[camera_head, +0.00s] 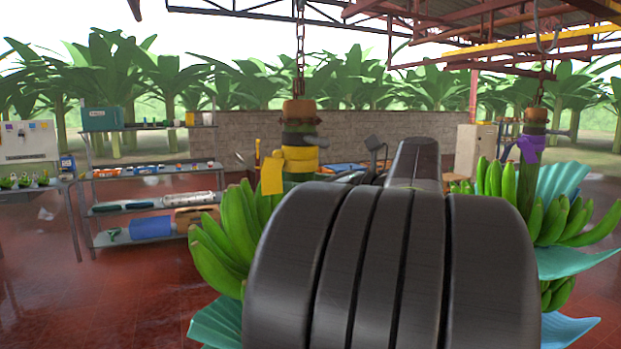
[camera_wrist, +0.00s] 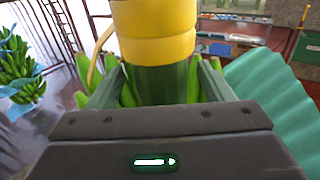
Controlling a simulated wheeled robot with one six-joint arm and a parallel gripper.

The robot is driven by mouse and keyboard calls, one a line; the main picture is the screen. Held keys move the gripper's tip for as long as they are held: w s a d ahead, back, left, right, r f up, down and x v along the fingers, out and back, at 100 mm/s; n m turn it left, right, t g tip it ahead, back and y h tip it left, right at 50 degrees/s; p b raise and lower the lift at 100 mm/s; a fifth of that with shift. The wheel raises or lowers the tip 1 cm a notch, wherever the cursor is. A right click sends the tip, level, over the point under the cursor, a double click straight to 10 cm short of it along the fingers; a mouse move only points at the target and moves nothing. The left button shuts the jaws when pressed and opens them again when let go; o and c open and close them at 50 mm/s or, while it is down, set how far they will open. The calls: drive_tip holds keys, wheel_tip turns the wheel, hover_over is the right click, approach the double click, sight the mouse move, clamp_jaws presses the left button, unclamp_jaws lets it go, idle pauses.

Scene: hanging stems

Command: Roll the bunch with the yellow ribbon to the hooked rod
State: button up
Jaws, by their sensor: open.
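The bunch with the yellow ribbon hangs from a chain left of centre in the head view; its green bananas (camera_head: 225,240) show beside my arm, which hides much of it. The yellow ribbon (camera_head: 300,158) is wrapped around its stem, with a loose tail. In the wrist view the ribbon (camera_wrist: 155,38) fills the top centre, and the green stem (camera_wrist: 160,84) shows below it. My gripper (camera_wrist: 158,82) is open, with one finger on each side of the stem just below the ribbon. I cannot tell whether they touch it. I cannot clearly pick out the hooked rod.
Another banana bunch (camera_head: 490,180) with a purple ribbon (camera_head: 527,147) hangs at the right, with teal sheets around it. A shelf rack (camera_head: 150,165) stands at the left. Overhead is a yellow beam (camera_head: 500,47). Open red floor lies at the left.

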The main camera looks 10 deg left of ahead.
drive_tip(key=shift+p+x, duration=0.3)
drive_tip(key=shift+x, duration=1.75)
drive_tip(key=c, duration=1.3)
